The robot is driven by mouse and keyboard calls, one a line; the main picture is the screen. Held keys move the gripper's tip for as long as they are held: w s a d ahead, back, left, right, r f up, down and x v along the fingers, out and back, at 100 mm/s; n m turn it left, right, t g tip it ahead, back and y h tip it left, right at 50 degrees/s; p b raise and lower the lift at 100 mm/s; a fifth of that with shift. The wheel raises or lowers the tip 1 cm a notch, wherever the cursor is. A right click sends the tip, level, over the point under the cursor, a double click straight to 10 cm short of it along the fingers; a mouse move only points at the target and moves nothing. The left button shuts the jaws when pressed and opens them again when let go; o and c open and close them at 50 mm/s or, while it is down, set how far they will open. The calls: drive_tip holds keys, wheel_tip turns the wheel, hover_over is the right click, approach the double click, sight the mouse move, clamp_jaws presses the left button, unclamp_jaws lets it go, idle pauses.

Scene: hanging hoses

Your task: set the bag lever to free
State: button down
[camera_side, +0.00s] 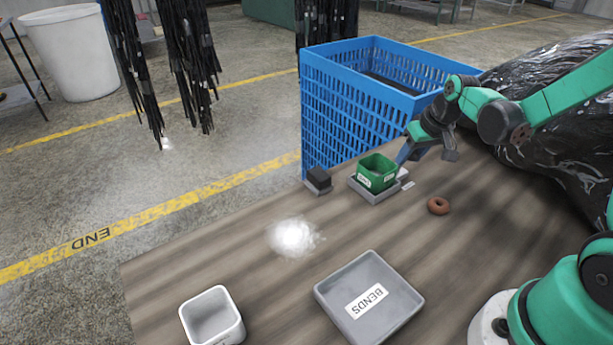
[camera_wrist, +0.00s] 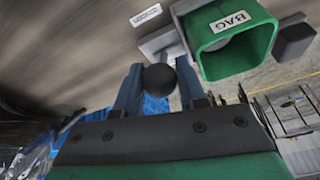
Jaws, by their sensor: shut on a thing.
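A green bin (camera_side: 377,172) stands on a grey base (camera_side: 372,194) near the table's far edge. In the wrist view the green bin (camera_wrist: 228,42) carries a BAG label (camera_wrist: 230,21). My gripper (camera_side: 404,157) is at the bin's right side, its blue fingers pointing down. In the wrist view my gripper (camera_wrist: 158,80) is shut on a round black knob (camera_wrist: 160,78), which appears to be the bag lever's. The lever's rod and setting are hidden. A small white plate (camera_wrist: 146,15) lies beside the base; its text is too small to read.
A blue crate (camera_side: 345,115) stands just behind the bin. A black block (camera_side: 319,178) is left of it. A brown ring (camera_side: 438,205) lies to the right. A grey BENDS tray (camera_side: 350,315) and a white tub (camera_side: 212,318) are in front. Hoses (camera_side: 190,65) hang at the back left.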

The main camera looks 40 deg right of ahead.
drive_tip(key=w+g, duration=0.1)
drive_tip(key=g, duration=0.1)
drive_tip(key=w+g, duration=0.1)
drive_tip(key=g, duration=0.1)
drive_tip(key=shift+w+r, duration=0.15)
drive_tip(key=shift+r, duration=0.2)
drive_tip(key=shift+w+f+g, duration=0.1)
drive_tip(key=shift+w+g, duration=0.4)
drive_tip(key=shift+g, duration=0.65)
drive_tip(key=shift+w+f+g, duration=0.1)
drive_tip(key=shift+w+g, duration=0.4)
drive_tip(key=shift+g, duration=0.65)
drive_tip(key=c, duration=0.8)
unclamp_jaws()
drive_tip(key=shift+v, duration=2.9)
